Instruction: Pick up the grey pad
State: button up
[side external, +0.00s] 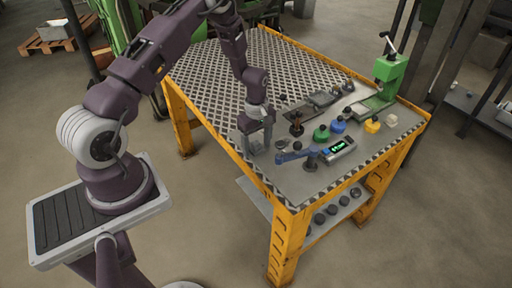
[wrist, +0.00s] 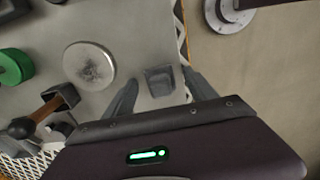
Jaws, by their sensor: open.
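A small dark grey block-like pad (wrist: 160,81) lies on the pale table top near its edge in the wrist view. My gripper (wrist: 161,76) is open, with one finger on either side of the pad in that picture. I cannot tell how far the fingertips are above the table. In the side view my gripper (side external: 257,147) points down at the near left part of the table, and the pad is not clearly made out there.
A round grey disc (wrist: 89,66) lies left of the pad, with a wooden-handled hammer (wrist: 51,104) and a green knob (wrist: 14,66) beyond.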

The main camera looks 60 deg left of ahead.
aim_at(257, 143)
grip_shut()
jog(key=shift+r, duration=0.15)
notch_tip(257, 143, up, 10)
jog(key=shift+f, duration=0.1)
dwell(0.3)
